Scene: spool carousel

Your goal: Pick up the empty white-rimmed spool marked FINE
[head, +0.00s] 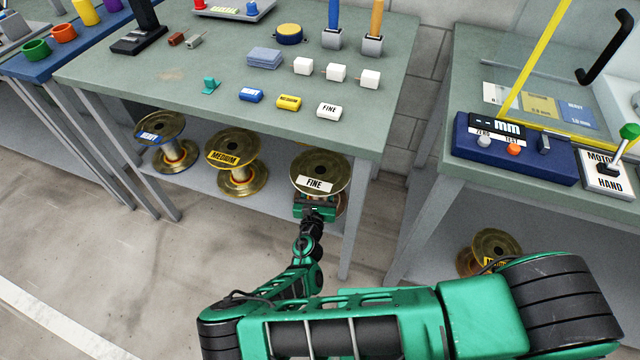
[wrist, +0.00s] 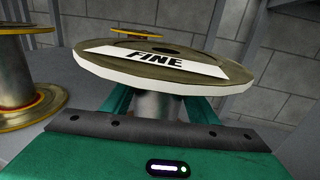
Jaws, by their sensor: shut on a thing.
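The white-rimmed spool marked FINE (head: 320,168) stands upright on the lower shelf, at its right end, in the head view. In the wrist view the FINE spool (wrist: 165,68) fills the middle, with its top flange above the jaws and its bare grey core below. My gripper (head: 315,205) reaches in from the front under the top flange. It also shows in the wrist view (wrist: 160,108), its green fingers on both sides of the core, shut on it. The spool's lower flange is mostly hidden by my gripper.
A yellow MEDIUM spool (head: 235,158) stands left of it, and a blue-labelled spool (head: 162,140) farther left. The bench top (head: 200,120) lies close above the shelf (head: 200,190). A table leg (head: 355,220) stands just right of my gripper. Another spool (head: 490,250) sits under the right bench.

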